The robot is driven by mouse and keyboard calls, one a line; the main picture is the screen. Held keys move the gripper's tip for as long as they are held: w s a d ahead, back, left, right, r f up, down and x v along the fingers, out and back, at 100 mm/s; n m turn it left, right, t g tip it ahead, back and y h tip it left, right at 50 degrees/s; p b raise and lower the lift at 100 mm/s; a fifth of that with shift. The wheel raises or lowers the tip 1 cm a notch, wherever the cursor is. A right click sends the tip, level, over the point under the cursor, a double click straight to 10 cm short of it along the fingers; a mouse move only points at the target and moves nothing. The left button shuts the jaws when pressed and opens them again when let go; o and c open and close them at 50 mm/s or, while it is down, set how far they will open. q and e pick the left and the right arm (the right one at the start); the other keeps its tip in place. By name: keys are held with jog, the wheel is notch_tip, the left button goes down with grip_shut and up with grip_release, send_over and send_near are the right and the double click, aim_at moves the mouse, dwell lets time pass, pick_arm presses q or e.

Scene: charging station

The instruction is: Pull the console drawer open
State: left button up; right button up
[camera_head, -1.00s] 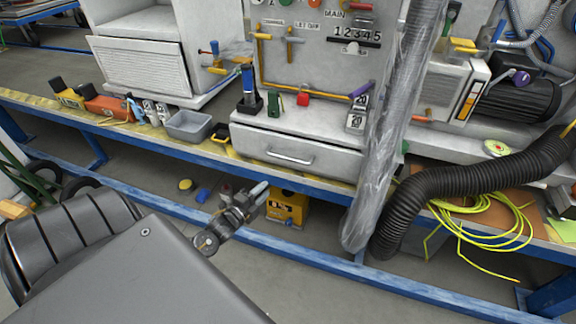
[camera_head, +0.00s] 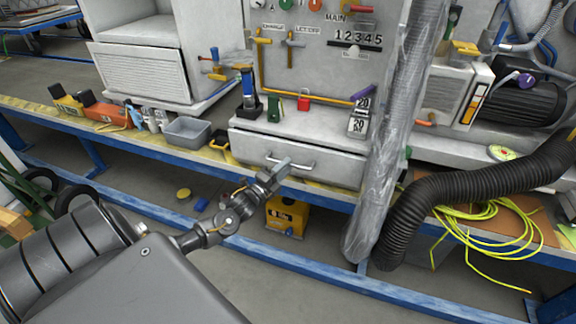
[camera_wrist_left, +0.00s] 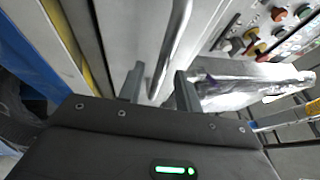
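The console drawer (camera_head: 327,165) is a pale grey front under the console, and it looks shut. Its curved metal handle (camera_head: 291,165) runs across the middle. My left gripper (camera_head: 277,168) is in front of the drawer, at the left part of the handle. In the left wrist view the two fingers (camera_wrist_left: 158,88) are apart, and the handle bar (camera_wrist_left: 172,45) reaches down between them. I cannot tell whether either finger touches the bar. My right gripper is not in view.
A wrapped clear hose (camera_head: 385,150) hangs just right of the drawer, beside a black corrugated hose (camera_head: 430,200). A blue bench rail (camera_head: 335,196) runs below the drawer. A yellow box (camera_head: 287,215) stands on the floor underneath. A grey bin (camera_head: 188,131) sits to the left.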

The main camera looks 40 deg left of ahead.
pick_arm(q)
jog(key=shift+w+d+r, duration=0.1)
jog(key=shift+w+r, duration=0.1)
jog(key=shift+w, duration=0.9)
grip_shut()
